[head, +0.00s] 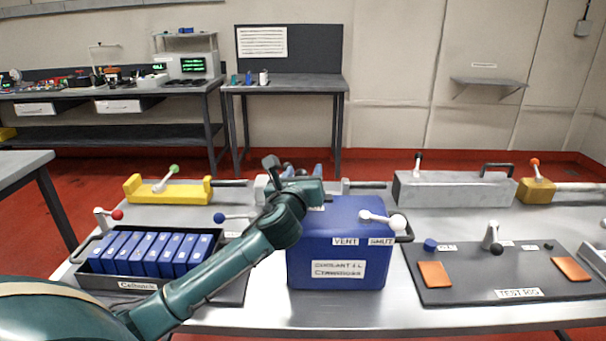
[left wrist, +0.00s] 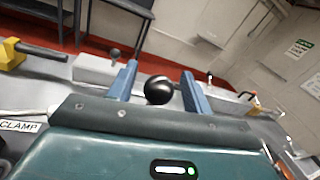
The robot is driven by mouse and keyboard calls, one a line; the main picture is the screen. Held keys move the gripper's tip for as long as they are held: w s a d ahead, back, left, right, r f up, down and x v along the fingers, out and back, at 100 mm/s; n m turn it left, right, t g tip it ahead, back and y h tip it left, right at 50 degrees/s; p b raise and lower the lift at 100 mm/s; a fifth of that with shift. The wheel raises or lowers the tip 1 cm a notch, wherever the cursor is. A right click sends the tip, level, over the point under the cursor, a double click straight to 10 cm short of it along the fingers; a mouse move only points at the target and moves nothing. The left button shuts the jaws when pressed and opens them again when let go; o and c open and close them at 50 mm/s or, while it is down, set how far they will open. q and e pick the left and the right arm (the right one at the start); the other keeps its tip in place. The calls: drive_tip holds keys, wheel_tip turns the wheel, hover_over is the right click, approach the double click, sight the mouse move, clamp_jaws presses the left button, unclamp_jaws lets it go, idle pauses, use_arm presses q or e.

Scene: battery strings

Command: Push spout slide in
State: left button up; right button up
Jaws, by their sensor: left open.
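The blue coolant box (head: 335,245) stands on the metal table, with a white-knobbed lever (head: 385,220) on top beside its VENT and SHUT labels. My left gripper (head: 302,170) is at the far left top edge of the box. In the left wrist view it is open (left wrist: 160,78), with a round black knob (left wrist: 158,90) showing between its two blue fingers. I cannot tell if the fingers touch the knob. No spout slide is labelled, and I cannot tell whether this knob belongs to it. My arm and gripper hide part of the box's back left. My right gripper is not in view.
A black tray (head: 125,283) of blue cells stands at the left, under my forearm. A dark test rig board (head: 470,275) lies at the right. A yellow block (head: 170,190) and a long grey block (head: 452,188) stand behind. Bare table lies in front of the box.

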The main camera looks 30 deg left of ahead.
use_arm(q)
clamp_jaws()
idle(0.6)
